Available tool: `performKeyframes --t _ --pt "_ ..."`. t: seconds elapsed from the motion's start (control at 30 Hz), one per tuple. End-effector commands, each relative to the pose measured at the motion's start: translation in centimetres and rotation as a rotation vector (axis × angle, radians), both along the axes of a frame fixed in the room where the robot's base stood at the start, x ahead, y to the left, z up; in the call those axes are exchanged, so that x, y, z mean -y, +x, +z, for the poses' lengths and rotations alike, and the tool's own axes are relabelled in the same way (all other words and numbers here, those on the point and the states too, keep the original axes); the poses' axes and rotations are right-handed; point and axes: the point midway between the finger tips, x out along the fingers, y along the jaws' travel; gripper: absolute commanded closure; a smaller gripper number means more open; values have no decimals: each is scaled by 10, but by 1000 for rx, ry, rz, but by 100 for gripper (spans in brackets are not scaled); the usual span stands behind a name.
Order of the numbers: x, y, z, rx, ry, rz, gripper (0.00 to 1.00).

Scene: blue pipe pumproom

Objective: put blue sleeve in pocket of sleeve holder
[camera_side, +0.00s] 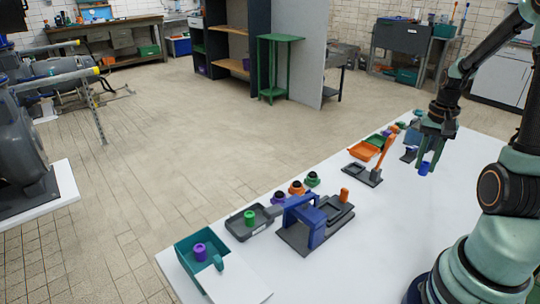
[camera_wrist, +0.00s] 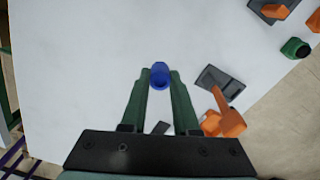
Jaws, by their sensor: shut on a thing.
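The blue sleeve (camera_side: 425,168) is a small blue cylinder. My gripper (camera_side: 429,158) is shut on it and holds it above the white table, near its right side. In the wrist view the sleeve (camera_wrist: 160,75) sits between the fingertips of my gripper (camera_wrist: 160,80), its round end showing. I cannot tell for sure which thing is the sleeve holder. A teal box (camera_side: 190,243) at the table's near left end has a purple sleeve (camera_side: 200,251) in it. A dark grey tray (camera_side: 262,226) beside it has a green sleeve (camera_side: 249,218) in it.
A dark grey base with an orange upright (camera_side: 385,155) stands left of my gripper. A blue arch (camera_side: 303,215) on a grey base stands mid-table. White table between it and my arm is clear.

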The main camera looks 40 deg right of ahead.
Motion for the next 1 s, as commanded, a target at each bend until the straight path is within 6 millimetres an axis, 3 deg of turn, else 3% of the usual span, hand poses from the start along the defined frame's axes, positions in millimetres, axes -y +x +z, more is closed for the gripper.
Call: performKeyframes --t 0.1,0.23,0.57,0.77,1.0 --pt "1 1 35 5 -7 0 100" --pt "1 1 62 4 -5 0 100" --pt "2 8 95 0 -1 2 100" --pt "13 52 104 -2 1 7 100" --pt "17 129 109 -2 1 7 100"
